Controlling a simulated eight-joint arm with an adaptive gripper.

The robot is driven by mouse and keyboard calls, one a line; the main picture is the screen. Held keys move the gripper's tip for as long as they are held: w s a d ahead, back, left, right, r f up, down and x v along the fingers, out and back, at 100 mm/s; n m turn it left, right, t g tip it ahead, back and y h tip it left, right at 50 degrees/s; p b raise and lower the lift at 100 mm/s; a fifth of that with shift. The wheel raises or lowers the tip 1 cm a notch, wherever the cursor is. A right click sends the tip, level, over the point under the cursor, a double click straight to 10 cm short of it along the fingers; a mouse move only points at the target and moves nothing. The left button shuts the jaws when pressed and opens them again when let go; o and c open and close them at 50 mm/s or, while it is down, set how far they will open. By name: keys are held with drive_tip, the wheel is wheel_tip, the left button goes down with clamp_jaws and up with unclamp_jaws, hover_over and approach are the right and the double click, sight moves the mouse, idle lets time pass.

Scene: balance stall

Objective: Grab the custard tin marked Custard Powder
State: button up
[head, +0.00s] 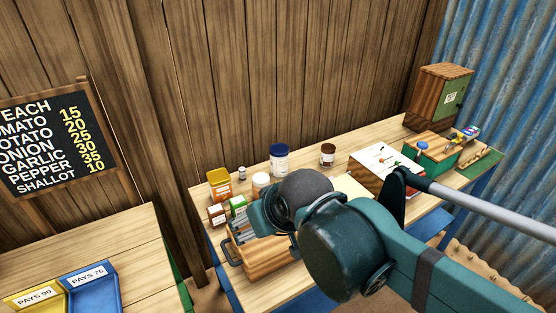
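A yellow tin (219,187) with a pale label stands at the near left of the wooden table, by the back wall; its print is too small to read, so I cannot confirm that it is the custard tin. My arm reaches in from the right, over the table's front. My gripper (264,217) is to the right of the yellow tin and apart from it in the picture. Its fingers are not clear, and my own arm links hide part of the table, so I cannot tell whether it is open.
A red-brown box (217,215), a green box (238,206) and a white jar (260,182) crowd near the yellow tin. A blue-lidded jar (279,161) and a brown jar (327,155) stand behind. A wooden crate (268,262) is in front. Bare tabletop shows between the jars.

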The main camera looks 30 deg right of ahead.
idle(0.7)
drive_tip(key=w+d+r+m+g+h+p, duration=0.1)
drive_tip(key=w+d+r+p, duration=0.15)
drive_tip(key=w, duration=0.35)
drive_tip(key=w+d+r+m+p, duration=0.1)
drive_tip(key=w+d+r, duration=0.15)
drive_tip(key=w, duration=0.35)
drive_tip(key=m+g+h+p, duration=0.2)
drive_tip(key=m+g+p, duration=0.1)
drive_tip(key=m+p, duration=0.3)
approach(278, 151)
drive_tip(key=x, duration=0.6)
drive_tip(key=shift+s+a+f, duration=0.15)
drive_tip(key=shift+a+f, duration=0.05)
drive_tip(key=shift+f, duration=0.15)
drive_tip(key=shift+w+d+f, duration=0.3)
drive_tip(key=shift+d+f, duration=0.15)
drive_tip(key=shift+f, duration=0.1)
drive_tip(key=shift+x, duration=1.25)
